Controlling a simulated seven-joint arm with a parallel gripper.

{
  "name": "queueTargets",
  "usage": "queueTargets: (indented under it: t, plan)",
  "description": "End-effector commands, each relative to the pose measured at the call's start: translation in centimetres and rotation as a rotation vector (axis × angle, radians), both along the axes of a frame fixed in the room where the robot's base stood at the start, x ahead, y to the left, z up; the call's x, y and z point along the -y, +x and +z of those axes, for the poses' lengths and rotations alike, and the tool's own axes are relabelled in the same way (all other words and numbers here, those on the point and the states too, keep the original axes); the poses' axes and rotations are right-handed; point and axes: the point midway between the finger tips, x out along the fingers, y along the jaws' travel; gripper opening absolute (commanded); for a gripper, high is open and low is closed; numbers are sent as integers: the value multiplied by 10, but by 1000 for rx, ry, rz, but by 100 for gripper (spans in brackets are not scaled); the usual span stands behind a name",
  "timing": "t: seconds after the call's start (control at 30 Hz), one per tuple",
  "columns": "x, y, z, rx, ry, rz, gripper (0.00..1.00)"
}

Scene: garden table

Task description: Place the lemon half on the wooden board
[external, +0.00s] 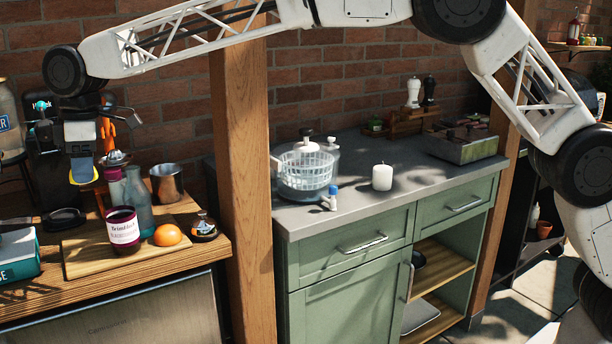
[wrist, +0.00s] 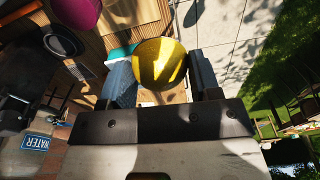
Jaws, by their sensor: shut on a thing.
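The yellow lemon half (external: 84,174) is in my gripper (external: 83,160), held in the air at the left of the external view. In the wrist view the lemon half (wrist: 160,62) sits between the two fingers, which are shut on it. The wooden board (external: 88,262) lies on the wooden counter, below and slightly right of the lemon half in the external view. A dark jar with a white label (external: 123,232) and an orange (external: 168,235) are on the board. The board's front left part is bare.
A glass bottle (external: 140,205) and a metal cup (external: 167,183) stand behind the jar. A small round jar (external: 204,228) is right of the orange. A dark round lid (external: 64,219) and a teal box (external: 18,258) are at left. A wooden post (external: 240,150) rises right of the counter.

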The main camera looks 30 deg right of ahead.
Motion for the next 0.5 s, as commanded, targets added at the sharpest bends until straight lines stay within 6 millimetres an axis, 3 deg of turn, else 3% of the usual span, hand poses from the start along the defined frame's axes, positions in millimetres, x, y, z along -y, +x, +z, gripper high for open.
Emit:
queueTargets:
  t: [0.1, 0.27, 0.5]
  plan:
    - [-22, -1, -18, -1, 1, 62, 30]
    - [-42, 4, -37, -1, 4, 153, 30]
    - [-30, 53, -60, -1, 1, 322, 30]
